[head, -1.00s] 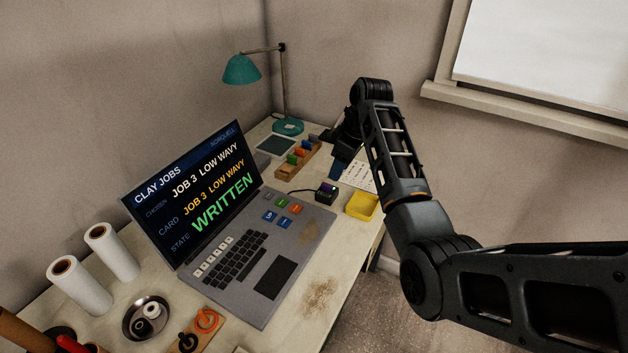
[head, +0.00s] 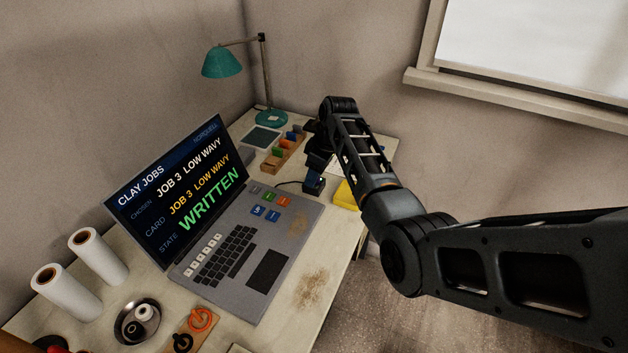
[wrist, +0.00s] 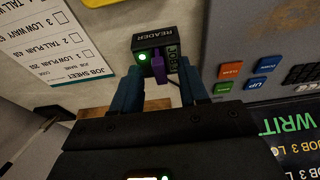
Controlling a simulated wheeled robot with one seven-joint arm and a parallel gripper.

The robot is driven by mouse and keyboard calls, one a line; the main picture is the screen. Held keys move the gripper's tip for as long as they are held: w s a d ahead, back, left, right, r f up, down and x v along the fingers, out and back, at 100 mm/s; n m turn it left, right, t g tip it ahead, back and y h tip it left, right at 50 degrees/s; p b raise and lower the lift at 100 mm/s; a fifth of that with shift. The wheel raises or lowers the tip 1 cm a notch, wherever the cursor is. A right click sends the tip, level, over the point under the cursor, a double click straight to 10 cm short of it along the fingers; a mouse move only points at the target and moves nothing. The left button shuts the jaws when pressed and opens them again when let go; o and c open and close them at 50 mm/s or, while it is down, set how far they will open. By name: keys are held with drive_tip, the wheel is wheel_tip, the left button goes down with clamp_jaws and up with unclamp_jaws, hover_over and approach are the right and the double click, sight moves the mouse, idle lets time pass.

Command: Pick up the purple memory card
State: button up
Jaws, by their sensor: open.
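The purple memory card (wrist: 158,70) sticks out of the front of the black reader (wrist: 155,43) in the wrist view. A green light glows on the reader beside it. My gripper (wrist: 160,77) is open, with one blue finger on each side of the card. A gap shows between the card and the left finger; the right finger is closer, and I cannot tell if it touches. In the head view the reader (head: 314,185) sits beyond the laptop's corner, with my gripper (head: 316,168) over it. The card is hidden there.
The laptop (head: 297,222) reads "WRITTEN" and lies beside the reader. A yellow tray (head: 345,195) is partly behind my arm. A wooden rack of coloured cards (head: 274,163) and a teal lamp (head: 271,118) stand farther back. The job sheet (wrist: 48,45) lies on the other side of the reader.

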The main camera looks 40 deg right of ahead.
clamp_jaws()
idle(0.4)
drive_tip(key=shift+r, duration=0.1)
